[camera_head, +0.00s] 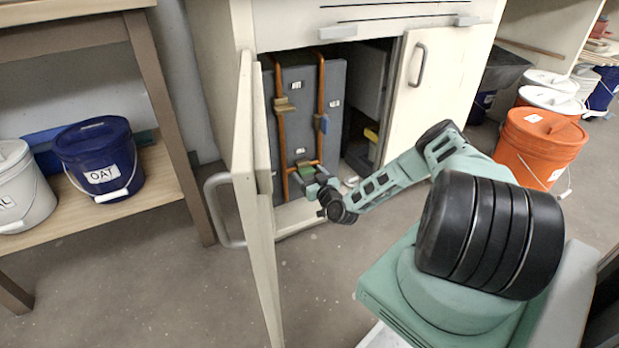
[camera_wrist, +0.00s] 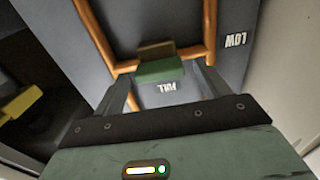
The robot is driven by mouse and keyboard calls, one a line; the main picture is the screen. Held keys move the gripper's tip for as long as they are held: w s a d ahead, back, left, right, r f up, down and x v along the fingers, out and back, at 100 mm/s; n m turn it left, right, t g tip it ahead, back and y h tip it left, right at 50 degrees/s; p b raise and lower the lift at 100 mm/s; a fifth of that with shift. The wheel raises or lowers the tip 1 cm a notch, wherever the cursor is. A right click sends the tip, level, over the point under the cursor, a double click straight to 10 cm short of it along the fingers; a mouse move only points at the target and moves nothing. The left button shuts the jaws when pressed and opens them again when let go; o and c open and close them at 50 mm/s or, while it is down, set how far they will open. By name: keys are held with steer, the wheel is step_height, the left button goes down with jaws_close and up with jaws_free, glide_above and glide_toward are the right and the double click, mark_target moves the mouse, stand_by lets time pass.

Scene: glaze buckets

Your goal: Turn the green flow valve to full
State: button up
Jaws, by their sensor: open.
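The green valve handle (camera_wrist: 160,70) sits on the copper pipe low on the grey panel in the open cabinet. In the wrist view it is a green block in front of a brownish part, lying roughly crosswise. My gripper (camera_wrist: 163,76) is open, with one finger on each side of the handle; I cannot tell whether either touches it. A small label (camera_wrist: 167,88) below the handle is upside down and hard to read. A "LOW" label (camera_wrist: 235,40) is to the right. In the head view my gripper (camera_head: 316,178) reaches into the cabinet and partly hides the handle.
A tan valve (camera_head: 284,104) and a blue valve (camera_head: 323,122) sit higher on the copper pipes. A yellow part (camera_head: 371,134) is to the right inside. Buckets stand on both sides.

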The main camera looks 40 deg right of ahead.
steer(key=shift+w, duration=0.1)
steer(key=c, duration=1)
steer(key=shift+m, duration=0.3)
steer(key=m, duration=0.4)
steer(key=shift+d, duration=0.1)
steer(key=m, duration=0.4)
steer(key=shift+d+f+m+b, duration=0.1)
steer(key=shift+m+b, duration=0.25)
steer(key=shift+m, duration=0.05)
steer(key=m, duration=0.4)
steer(key=shift+f+m+b, duration=0.1)
steer(key=shift+m+b, duration=0.2)
steer(key=shift+b, duration=0.1)
steer(key=shift+m+b, duration=0.45)
steer(key=shift+m, duration=1.55)
